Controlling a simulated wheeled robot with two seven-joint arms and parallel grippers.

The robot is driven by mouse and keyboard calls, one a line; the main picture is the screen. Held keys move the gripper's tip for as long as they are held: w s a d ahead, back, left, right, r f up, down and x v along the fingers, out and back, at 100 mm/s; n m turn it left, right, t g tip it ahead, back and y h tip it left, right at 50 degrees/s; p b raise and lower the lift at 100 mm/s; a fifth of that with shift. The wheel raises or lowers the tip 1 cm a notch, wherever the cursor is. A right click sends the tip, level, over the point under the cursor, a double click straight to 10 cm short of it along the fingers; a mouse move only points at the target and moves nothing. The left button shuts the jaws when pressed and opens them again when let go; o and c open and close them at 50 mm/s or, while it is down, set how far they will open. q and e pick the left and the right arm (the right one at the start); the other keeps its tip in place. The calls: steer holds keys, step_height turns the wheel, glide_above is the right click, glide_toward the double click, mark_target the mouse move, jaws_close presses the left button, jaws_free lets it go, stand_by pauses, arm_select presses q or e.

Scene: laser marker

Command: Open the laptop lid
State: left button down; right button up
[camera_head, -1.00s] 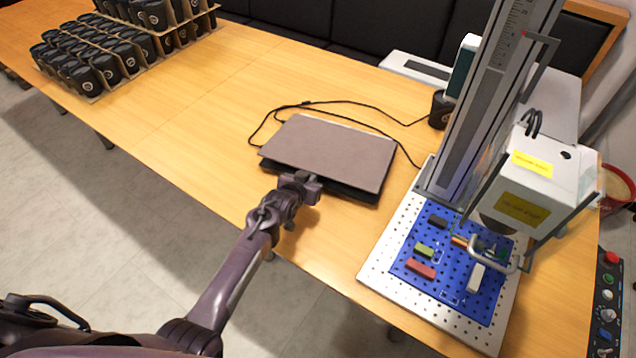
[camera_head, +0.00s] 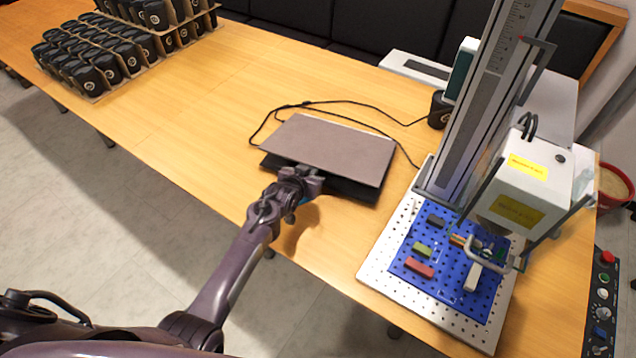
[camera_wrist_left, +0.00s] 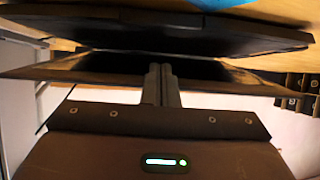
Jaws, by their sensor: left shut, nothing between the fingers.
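The laptop lies on the wooden table in the head view. Its grey lid (camera_head: 333,147) is tilted up slightly, with a narrow gap above the dark base (camera_head: 350,190). My left gripper (camera_head: 312,176) is at the laptop's front edge, its fingers shut and empty. In the left wrist view the shut fingertips (camera_wrist_left: 161,75) reach to the edge of the lid (camera_wrist_left: 95,68), with the dark base (camera_wrist_left: 150,30) across the gap. Exact contact with the lid is hard to tell. My right gripper is not in view.
A black cable (camera_head: 345,104) runs behind the laptop. A laser marker (camera_head: 522,185) with a blue perforated plate (camera_head: 425,277) stands to the right. Racks of black cups (camera_head: 118,55) stand at the far left. The table left of the laptop is clear.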

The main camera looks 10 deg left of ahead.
arm_select(q)
steer(key=shift+w+d+r+p, duration=0.1)
steer(key=shift+w+r+p, duration=0.1)
steer(key=shift+r+p, duration=0.25)
steer(key=shift+w+r+p, duration=0.2)
steer(key=shift+r, duration=0.5)
steer(key=shift+w+d+r+p, duration=0.1)
steer(key=shift+w+r+p, duration=0.1)
steer(key=shift+r+p, duration=0.25)
steer(key=shift+r, duration=0.1)
steer(key=s+a+p, duration=0.1)
steer(key=s+p, duration=0.3)
steer(key=s, duration=0.2)
steer(key=shift+p, duration=0.35)
steer(key=shift+a, duration=0.1)
